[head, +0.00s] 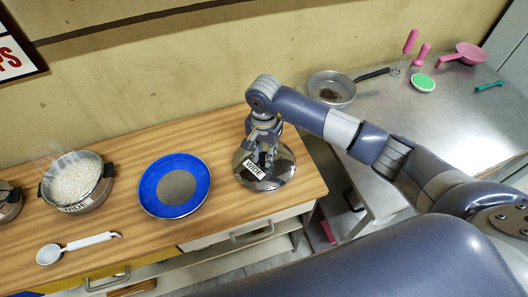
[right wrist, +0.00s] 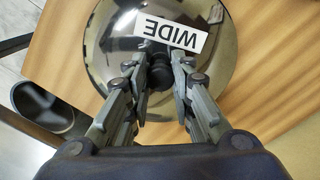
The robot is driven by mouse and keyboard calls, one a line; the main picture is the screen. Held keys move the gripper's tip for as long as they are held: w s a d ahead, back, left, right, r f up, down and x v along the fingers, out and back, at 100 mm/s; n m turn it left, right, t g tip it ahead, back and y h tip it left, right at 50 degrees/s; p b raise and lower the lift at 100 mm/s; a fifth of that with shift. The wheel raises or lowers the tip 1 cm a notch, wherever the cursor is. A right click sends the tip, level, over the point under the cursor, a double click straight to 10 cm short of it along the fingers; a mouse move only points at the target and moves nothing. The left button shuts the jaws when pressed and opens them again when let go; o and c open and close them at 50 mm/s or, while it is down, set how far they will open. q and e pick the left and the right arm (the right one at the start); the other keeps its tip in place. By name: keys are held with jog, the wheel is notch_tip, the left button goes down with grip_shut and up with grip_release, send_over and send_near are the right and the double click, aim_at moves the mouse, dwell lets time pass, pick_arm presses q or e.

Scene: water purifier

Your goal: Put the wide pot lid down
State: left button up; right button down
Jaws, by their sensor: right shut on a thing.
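The wide pot lid (head: 279,172) is a shiny metal dome with a white label reading WIDE, at the right end of the wooden counter in the head view. It fills the upper middle of the right wrist view (right wrist: 108,50), where its black knob (right wrist: 160,75) is between my fingers. My right gripper (head: 262,160) is shut on the knob from above; it also shows in the right wrist view (right wrist: 157,72). I cannot tell whether the lid touches the counter. My left gripper is not in view.
A steaming pot of rice (head: 75,182), a blue-rimmed plate (head: 150,190) and a white ladle (head: 80,246) are on the wooden counter (head: 225,215). A metal counter (head: 440,130) at right holds a pan (head: 332,88) and pink utensils. Bare wood lies between plate and lid.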

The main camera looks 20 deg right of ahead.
aim_at(264, 155)
jog(key=c, duration=1.4)
grip_release()
jog(key=shift+r, duration=0.1)
notch_tip(264, 155, up, 12)
jog(key=b, duration=0.3)
jog(key=shift+a, duration=0.1)
